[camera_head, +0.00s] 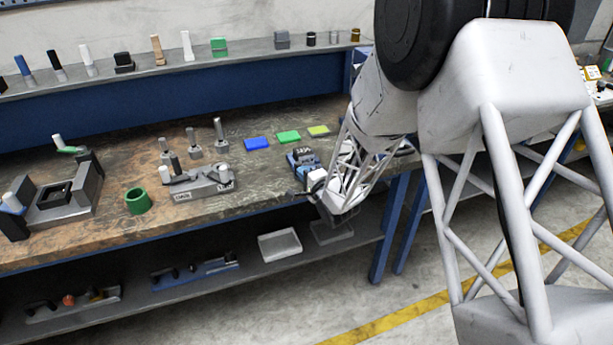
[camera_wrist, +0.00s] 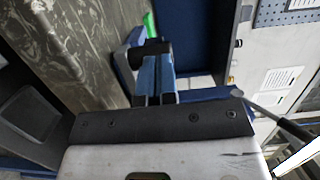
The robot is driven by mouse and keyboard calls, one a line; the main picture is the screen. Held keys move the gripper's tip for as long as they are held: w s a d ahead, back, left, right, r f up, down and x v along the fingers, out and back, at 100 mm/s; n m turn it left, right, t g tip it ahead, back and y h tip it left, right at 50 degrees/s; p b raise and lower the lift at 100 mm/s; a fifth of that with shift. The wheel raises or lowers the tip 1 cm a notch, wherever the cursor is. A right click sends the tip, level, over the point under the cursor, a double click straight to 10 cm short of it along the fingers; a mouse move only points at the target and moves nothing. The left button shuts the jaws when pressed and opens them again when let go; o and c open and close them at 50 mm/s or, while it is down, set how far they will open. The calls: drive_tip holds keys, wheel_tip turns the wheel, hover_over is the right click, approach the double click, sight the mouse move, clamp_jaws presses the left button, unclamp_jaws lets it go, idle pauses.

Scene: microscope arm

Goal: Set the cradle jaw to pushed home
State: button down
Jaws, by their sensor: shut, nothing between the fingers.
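I cannot tell for sure which part is the cradle jaw. A grey fixture (camera_head: 75,205) with a dark square pocket and blue and black end parts stands at the left of the bench. A second grey fixture (camera_head: 205,185) with upright pegs and a small label stands mid-bench. My gripper (camera_head: 294,193) is at the bench's front edge, right of both fixtures and apart from them. In the wrist view its blue fingers (camera_wrist: 155,75) are together and empty. A dark part and a green piece (camera_wrist: 150,22) show beyond the fingertips; their contact is unclear.
A green ring (camera_head: 138,201) stands between the fixtures. Several posts and flat coloured pads (camera_head: 288,137) are farther back. The lower shelf (camera_head: 210,293) holds trays.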

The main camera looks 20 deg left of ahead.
sight(300, 165)
idle(0.3)
drive_tip(key=x, duration=0.3)
drive_tip(key=shift+w, duration=0.5)
drive_tip(key=shift+w+a+r, duration=0.1)
drive_tip(key=shift+w+a, duration=0.05)
drive_tip(key=shift+a, duration=0.05)
drive_tip(key=shift+d, duration=0.1)
drive_tip(key=v, duration=1.4)
